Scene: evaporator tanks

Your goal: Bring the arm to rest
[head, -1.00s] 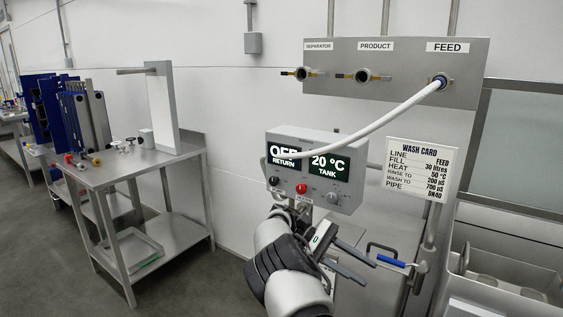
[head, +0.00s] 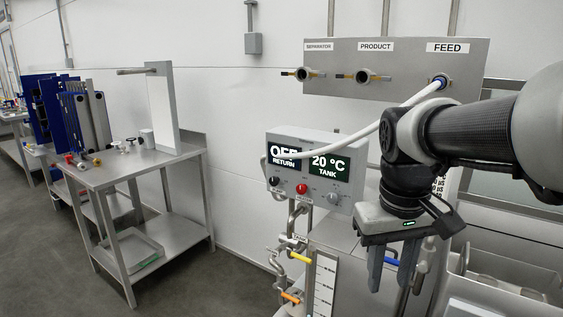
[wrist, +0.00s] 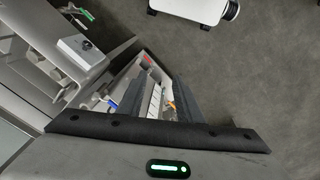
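My gripper (head: 390,268) hangs with its fingers pointing down at the right of the head view, in front of the tank station. Its two dark fingers stand apart with nothing between them. In the wrist view the fingers of my gripper (wrist: 157,98) are also apart, with piping, a level scale and an orange handle seen below and beyond them. My arm reaches in from the right edge and hides most of the wash card.
The control box (head: 318,170) reads OFF and 20 °C. A white hose (head: 400,108) runs from the FEED port on the panel (head: 410,88). Valves with yellow (head: 300,257) and orange (head: 290,297) handles stand below. A steel table (head: 150,167) is at left; floor between is clear.

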